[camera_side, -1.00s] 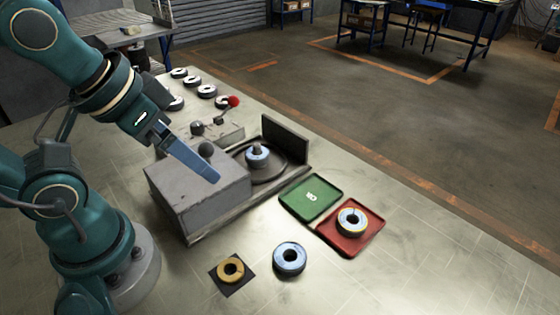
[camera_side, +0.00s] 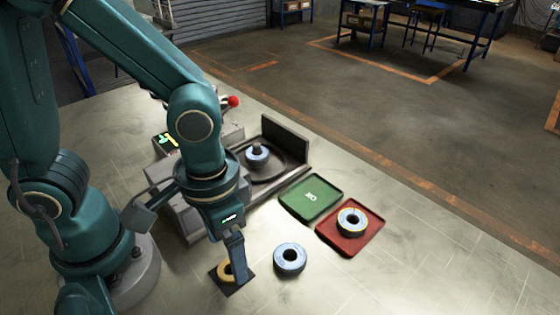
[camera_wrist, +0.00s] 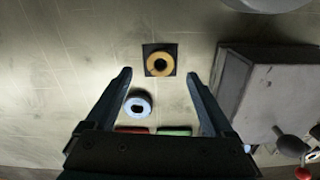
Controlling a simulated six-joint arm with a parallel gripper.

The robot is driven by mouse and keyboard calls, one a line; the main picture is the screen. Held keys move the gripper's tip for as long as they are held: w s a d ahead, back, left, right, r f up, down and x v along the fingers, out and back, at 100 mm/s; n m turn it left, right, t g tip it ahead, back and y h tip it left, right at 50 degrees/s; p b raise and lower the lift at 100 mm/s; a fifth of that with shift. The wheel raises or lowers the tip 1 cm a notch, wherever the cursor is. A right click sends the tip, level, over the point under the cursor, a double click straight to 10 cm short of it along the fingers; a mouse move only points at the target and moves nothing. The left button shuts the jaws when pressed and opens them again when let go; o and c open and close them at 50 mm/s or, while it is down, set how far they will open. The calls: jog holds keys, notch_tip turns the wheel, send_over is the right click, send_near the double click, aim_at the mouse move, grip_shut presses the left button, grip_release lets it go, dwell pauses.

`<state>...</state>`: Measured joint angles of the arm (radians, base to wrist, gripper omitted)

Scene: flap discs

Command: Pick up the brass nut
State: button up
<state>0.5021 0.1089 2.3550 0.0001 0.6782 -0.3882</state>
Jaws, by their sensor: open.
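The brass nut (camera_side: 224,272) is a gold ring on a small dark square pad (camera_side: 236,287) near the front of the table. In the wrist view the whole nut (camera_wrist: 159,64) shows on its pad, ahead of and between the fingertips. My gripper (camera_side: 238,275) points down over the pad and partly hides the nut in the side view. In the wrist view my gripper (camera_wrist: 159,73) has its fingers wide apart with nothing between them. The height of the fingertips above the nut is hard to tell.
A blue-grey ring (camera_side: 289,259) lies right of the pad. A red tray (camera_side: 364,241) holds another ring (camera_side: 352,222); a green tray (camera_side: 311,197) is beside it. A grey machine block (camera_wrist: 272,88) stands close to the pad. The table front is clear.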

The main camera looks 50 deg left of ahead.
aim_at(225, 265)
jog(key=shift+f, duration=2.15)
grip_shut()
